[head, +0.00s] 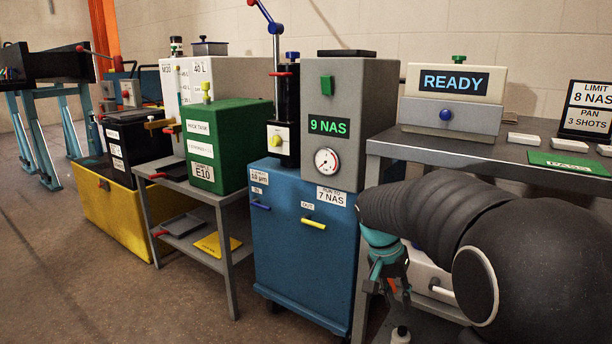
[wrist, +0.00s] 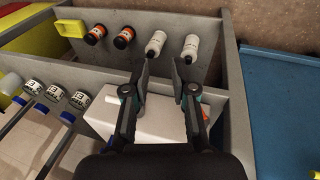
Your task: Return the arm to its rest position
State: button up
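My black arm (head: 425,215) reaches in from the right in the head view, in front of the grey bench. My gripper (head: 388,285) hangs low beside the bench, with teal parts and dark fingers. In the wrist view my gripper (wrist: 163,72) has its two black fingers apart, with nothing held between them. Below the fingers is a white box (wrist: 160,122) in a grey-walled compartment. The gripper partly hides this box; I cannot tell whether they touch.
White bottles (wrist: 191,47) and orange-black bottles (wrist: 125,37) lie beyond a grey divider (wrist: 220,110). Labelled jars (wrist: 55,92) are at left. The blue cart (head: 300,250) with a "9 NAS" unit (head: 345,110) stands left of my gripper. Open floor (head: 100,290) lies front left.

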jog(key=s+a+r+n+t+y+p, duration=0.1)
jog(key=s+a+r+n+t, duration=0.1)
jog(key=s, duration=1)
jog(key=s+a+r+n+t+y+p, duration=0.2)
jog(key=s+r+n+t, duration=0.2)
jog(key=s, duration=0.8)
notch_tip(320, 180, up, 2)
jog(key=shift+r, duration=0.15)
dwell(1.5)
